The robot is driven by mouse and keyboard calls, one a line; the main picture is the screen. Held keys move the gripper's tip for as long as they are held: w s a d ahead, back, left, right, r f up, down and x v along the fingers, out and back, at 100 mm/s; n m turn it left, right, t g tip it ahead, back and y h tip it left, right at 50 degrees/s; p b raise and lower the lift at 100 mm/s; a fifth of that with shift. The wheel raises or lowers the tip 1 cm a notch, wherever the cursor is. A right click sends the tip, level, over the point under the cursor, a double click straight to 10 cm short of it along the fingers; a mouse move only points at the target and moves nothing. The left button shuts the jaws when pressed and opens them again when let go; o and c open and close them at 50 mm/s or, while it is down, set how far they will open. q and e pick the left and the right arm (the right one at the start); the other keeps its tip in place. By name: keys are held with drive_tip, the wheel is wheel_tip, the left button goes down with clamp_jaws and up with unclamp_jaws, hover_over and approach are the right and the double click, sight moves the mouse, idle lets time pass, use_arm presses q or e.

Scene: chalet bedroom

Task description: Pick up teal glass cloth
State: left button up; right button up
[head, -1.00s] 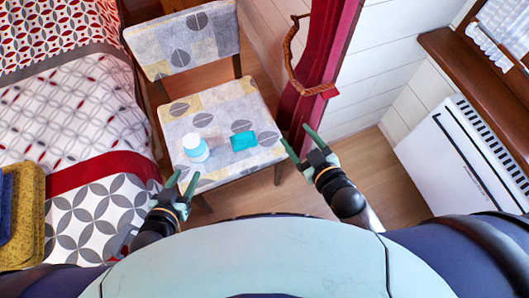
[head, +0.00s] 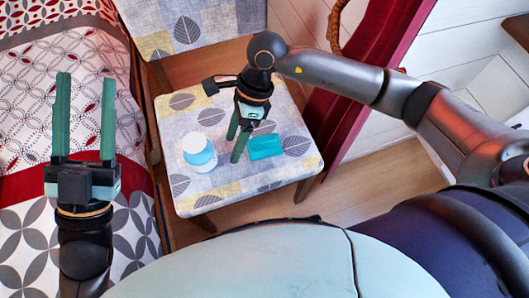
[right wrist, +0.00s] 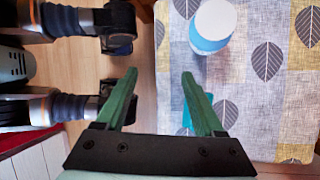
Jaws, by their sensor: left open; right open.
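The teal glass cloth (head: 265,147), a small folded-looking teal block, lies on the patterned chair seat (head: 290,172). In the right wrist view a teal bit of it (right wrist: 186,118) shows beside the right-hand finger, which hides most of it. My right gripper (head: 236,147) points down over the seat, just left of the cloth, open and empty; its spread fingers also show in the right wrist view (right wrist: 158,74). My left gripper (head: 86,78) is open and empty over the bed, away from the chair.
A white and blue container (head: 199,152) stands on the seat left of my right gripper. The chair's backrest (head: 185,25) rises behind.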

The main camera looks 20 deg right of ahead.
drive_tip(key=w+d+f+t+h+b, duration=0.25)
drive_tip(key=w+d+h, duration=0.3)
drive_tip(key=d, duration=0.35)
drive_tip(key=b, duration=0.1)
hover_over(264, 138)
drive_tip(key=shift+n+y, duration=0.35)
drive_tip(key=shift+n, duration=0.05)
drive_tip(key=f, duration=0.6)
drive_tip(key=shift+d, duration=0.3)
drive_tip(key=shift+a+f+b, duration=0.15)
drive_tip(key=shift+f+b, duration=0.5)
drive_tip(key=shift+f, duration=0.9)
drive_tip(key=shift+a+f+b, duration=0.15)
drive_tip(key=shift+f+b, duration=0.5)
drive_tip(key=shift+f, duration=0.9)
use_arm(q)
drive_tip(key=s+f+h, duration=0.1)
drive_tip(key=s+f+m+h, duration=0.1)
drive_tip(key=f+h, duration=0.1)
drive_tip(key=shift+s+d+m, duration=0.3)
drive_tip(key=shift+d, duration=0.1)
drive_tip(key=shift+h, duration=0.3)
use_arm(e)
drive_tip(key=shift+r, duration=0.1)
clamp_jaws()
